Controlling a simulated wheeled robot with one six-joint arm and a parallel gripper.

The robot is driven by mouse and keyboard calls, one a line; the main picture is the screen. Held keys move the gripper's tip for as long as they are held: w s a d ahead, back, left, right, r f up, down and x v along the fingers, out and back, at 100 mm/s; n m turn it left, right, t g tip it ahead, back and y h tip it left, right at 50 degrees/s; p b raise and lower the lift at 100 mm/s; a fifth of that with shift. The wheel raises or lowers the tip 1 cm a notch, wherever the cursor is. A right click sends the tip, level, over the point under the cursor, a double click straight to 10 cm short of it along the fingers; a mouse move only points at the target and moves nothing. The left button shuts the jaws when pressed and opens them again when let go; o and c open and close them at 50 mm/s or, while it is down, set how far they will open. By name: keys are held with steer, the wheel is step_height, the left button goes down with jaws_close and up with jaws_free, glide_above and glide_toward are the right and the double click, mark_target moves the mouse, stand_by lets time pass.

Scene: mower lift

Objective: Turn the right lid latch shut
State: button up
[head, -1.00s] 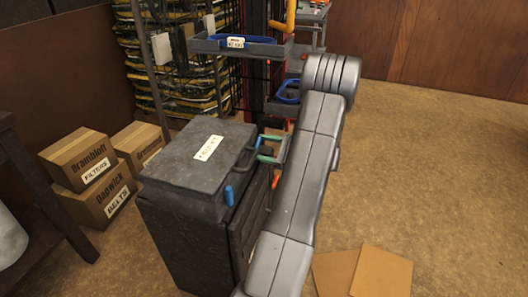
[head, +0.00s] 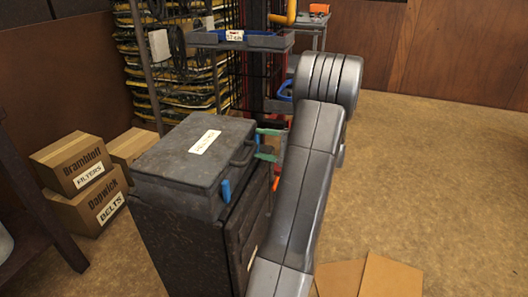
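A dark grey chest (head: 180,235) with a closed lid (head: 190,150) stands left of my arm. The lid carries a white label and a dark handle on its right-facing edge. A blue latch (head: 225,190) hangs upright at the near end of that edge. A small blue bit (head: 257,140) shows near the far end, probably the right latch, mostly hidden. My gripper (head: 267,144) shows two green-tipped fingers, apart, pointing left at the lid's far corner around this bit. My arm hides the rest of the gripper. I cannot tell whether the fingers touch the latch.
A shelf rack with a blue tray (head: 255,39) stands behind the chest. Cardboard boxes (head: 85,185) are stacked at left beside a dark table (head: 35,200). Flat brown sheets (head: 385,278) lie on the floor at lower right. The floor at right is clear.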

steer(key=shift+f+n+b, duration=0.15)
steer(key=shift+n+b, duration=0.95)
steer(key=shift+n, duration=0.5)
steer(key=o, duration=1)
steer(key=p+v, duration=0.3)
steer(key=v, duration=1.1)
steer(key=shift+a, duration=0.15)
steer(key=b+x, duration=0.3)
steer(key=x, duration=1)
steer(key=shift+w+a, duration=0.15)
steer(key=shift+a, duration=0.25)
